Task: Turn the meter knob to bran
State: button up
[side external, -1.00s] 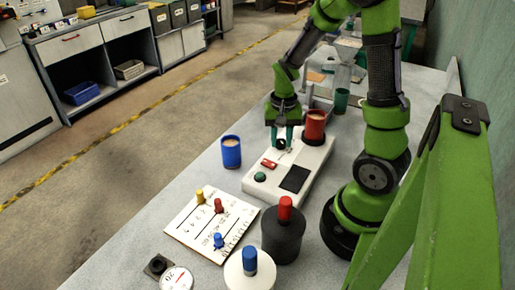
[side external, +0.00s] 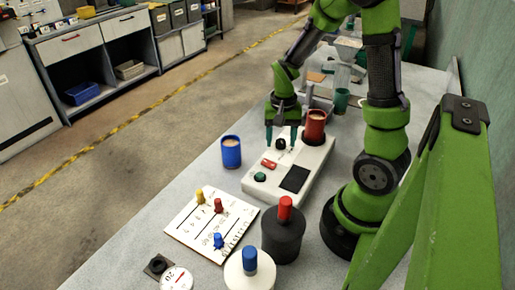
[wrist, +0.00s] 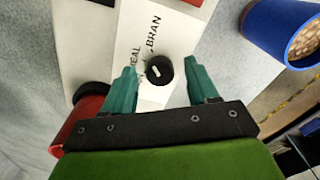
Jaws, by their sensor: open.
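The meter knob (side external: 281,145) is small, round and black, on top of the white meter box (side external: 315,158). In the wrist view the knob (wrist: 162,76) has a short white mark left of its centre, towards the MEAL label (wrist: 135,62). The BRAN label (wrist: 153,33) lies beyond the knob. My gripper (wrist: 162,72) is open, its teal fingers on either side of the knob with gaps between. In the side view my gripper (side external: 281,141) is low over the box.
A blue cup (side external: 231,152) of grain stands to the left. A board with coloured pegs (side external: 190,235) and weights with coloured handles (side external: 283,235) stand nearer the camera.

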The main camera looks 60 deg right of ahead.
aim_at(280, 140)
notch_tip(280, 140, up, 17)
dwell(0.5)
jog(key=s+a+r+n+t+y, duration=0.1)
jog(key=a+n+t, duration=0.2)
jog(key=a, duration=0.5)
jog(key=s+a+r+n+t+y, duration=0.1)
jog(key=a+n+t, duration=0.3)
jog(key=a, duration=0.5)
jog(key=shift+s+n, duration=0.55)
jog(key=shift+n, duration=0.05)
